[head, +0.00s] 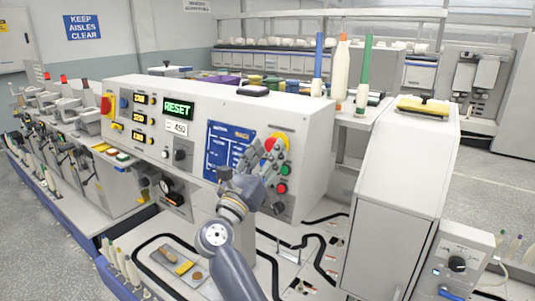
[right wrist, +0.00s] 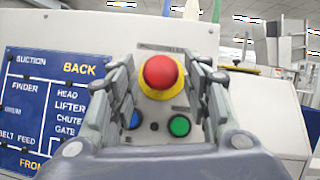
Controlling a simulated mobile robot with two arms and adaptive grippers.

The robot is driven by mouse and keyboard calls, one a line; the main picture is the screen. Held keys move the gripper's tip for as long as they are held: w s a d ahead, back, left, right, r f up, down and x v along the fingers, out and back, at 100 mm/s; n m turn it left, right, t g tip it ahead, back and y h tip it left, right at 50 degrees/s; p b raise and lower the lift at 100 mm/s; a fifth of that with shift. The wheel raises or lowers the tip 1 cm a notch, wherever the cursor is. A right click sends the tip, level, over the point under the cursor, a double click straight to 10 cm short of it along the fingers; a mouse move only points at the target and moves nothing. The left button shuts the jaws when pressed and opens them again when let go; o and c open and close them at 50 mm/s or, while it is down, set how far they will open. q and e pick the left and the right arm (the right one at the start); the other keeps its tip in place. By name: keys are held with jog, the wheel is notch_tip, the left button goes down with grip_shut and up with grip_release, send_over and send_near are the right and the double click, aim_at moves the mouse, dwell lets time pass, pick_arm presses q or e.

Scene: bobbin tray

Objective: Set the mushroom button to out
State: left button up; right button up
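The mushroom button is a red dome on a yellow collar. It is on the right part of the machine's front panel in the head view (head: 269,143) and near the centre of the right wrist view (right wrist: 160,72). My right gripper (head: 265,156) is open in front of the panel, and in the right wrist view its two fingers (right wrist: 162,80) stand left and right of the button with gaps on both sides. I cannot tell how far the button is pushed in or out. My left gripper is not in view.
A green button (right wrist: 179,126), a blue button (right wrist: 134,120) and a small black one sit below the mushroom button. A blue label panel (head: 226,150) is to its left. The green display reads RESET (head: 179,108). A grey cabinet (head: 400,190) stands to the right.

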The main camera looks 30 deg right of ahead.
jog(key=shift+a, duration=0.1)
notch_tip(320, 180, up, 10)
dwell(0.6)
dwell(0.4)
